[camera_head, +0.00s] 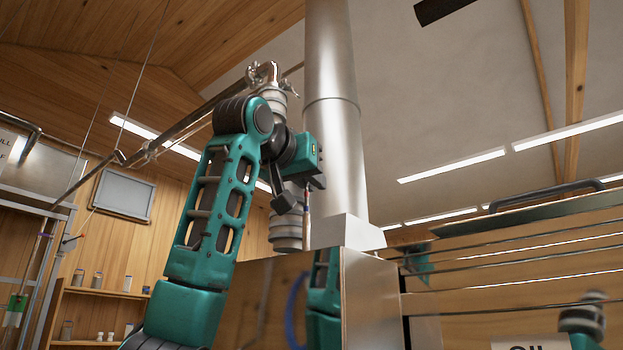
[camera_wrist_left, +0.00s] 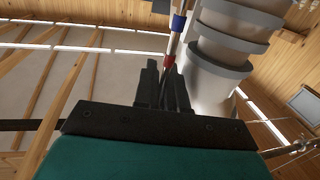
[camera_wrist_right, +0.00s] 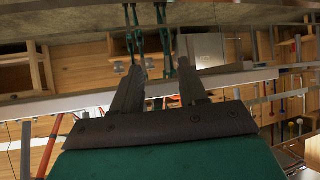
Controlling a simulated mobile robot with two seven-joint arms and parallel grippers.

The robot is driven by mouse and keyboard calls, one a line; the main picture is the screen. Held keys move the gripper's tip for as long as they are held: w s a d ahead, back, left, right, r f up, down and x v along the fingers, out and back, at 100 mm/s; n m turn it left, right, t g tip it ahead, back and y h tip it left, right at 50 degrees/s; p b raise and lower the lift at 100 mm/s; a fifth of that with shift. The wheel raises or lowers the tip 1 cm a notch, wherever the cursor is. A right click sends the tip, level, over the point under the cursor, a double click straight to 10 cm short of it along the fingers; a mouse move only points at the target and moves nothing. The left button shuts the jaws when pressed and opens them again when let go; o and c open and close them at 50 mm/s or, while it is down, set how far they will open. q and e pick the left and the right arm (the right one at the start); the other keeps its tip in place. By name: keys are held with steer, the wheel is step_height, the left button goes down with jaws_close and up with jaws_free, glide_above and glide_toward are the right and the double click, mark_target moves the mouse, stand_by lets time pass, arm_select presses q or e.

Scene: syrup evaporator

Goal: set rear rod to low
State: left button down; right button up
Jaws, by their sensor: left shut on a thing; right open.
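A thin rod with a blue band and a red band (camera_wrist_left: 169,62) shows in the left wrist view, running up between the fingertips of my left gripper (camera_wrist_left: 163,78). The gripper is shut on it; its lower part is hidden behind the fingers. In the head view my left gripper (camera_head: 308,184) is raised beside the tall metal stack, and a short piece of the thin rod (camera_head: 306,203) shows below it. I cannot read the rod's setting. My right gripper (camera_wrist_right: 160,82) is open and empty in the right wrist view, away from this rod.
A metal stack (camera_head: 334,120) rises just right of my left gripper. A stacked grey cylinder (camera_head: 286,232) stands close behind it. Long rails (camera_head: 510,255) cross the right side. A shelf with jars (camera_head: 100,292) is at the lower left. A hanging green-gripped cord (camera_head: 15,310) is at the far left.

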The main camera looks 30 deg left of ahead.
mark_target(306, 191)
stand_by(0.8)
arm_select(q)
step_height(306, 191, down, 3)
steer(key=b, duration=0.2)
steer(key=shift+b, duration=0.3)
steer(key=shift+w, duration=0.1)
steer(key=c, duration=1.3)
jaws_free()
steer(key=shift+s, duration=0.2)
steer(key=s+b, duration=0.1)
steer(key=s, duration=0.3)
steer(key=s+d, duration=0.1)
steer(key=s, duration=0.3)
steer(key=s+b, duration=0.1)
steer(key=s, duration=0.3)
steer(key=shift+s+d+b, duration=0.3)
steer(key=shift+s+b, duration=0.05)
